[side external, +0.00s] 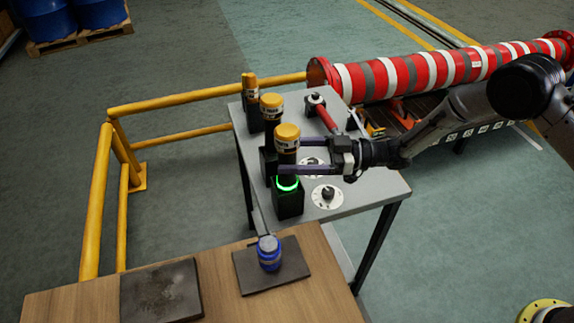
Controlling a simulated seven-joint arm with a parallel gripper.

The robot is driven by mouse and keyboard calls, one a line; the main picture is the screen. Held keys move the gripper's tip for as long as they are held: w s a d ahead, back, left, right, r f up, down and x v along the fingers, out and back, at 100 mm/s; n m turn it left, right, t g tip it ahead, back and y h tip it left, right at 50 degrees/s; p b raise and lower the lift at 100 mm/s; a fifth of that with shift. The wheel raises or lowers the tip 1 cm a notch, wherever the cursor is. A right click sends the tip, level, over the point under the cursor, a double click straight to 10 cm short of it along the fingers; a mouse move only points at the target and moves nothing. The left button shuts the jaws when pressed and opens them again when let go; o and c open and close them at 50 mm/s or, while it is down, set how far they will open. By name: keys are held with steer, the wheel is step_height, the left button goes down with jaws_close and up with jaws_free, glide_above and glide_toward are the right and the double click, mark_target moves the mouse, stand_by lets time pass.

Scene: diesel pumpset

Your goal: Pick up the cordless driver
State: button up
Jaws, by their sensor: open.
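Three upright black tools with yellow tops stand in a row along the left side of the grey table (362,197); I take these as cordless drivers in black docks. The nearest driver (288,138) has a green glowing ring at its base, above its dock (288,204). The middle driver (271,106) and far driver (250,85) stand behind it. My gripper (289,156) reaches in from the right, open, with its fingers on either side of the nearest driver's body, below the yellow top. I cannot tell whether either finger touches it.
A red-handled tool (326,115) and white round discs with dark knobs (327,196) lie on the grey table. Yellow rails (205,95) and a red-white striped pipe (430,72) flank the table.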

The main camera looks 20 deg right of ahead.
steer(key=x, duration=0.4)
steer(key=shift+a, duration=0.15)
jaws_close()
stand_by(0.7)
stand_by(0.4)
steer(key=shift+r, duration=0.1)
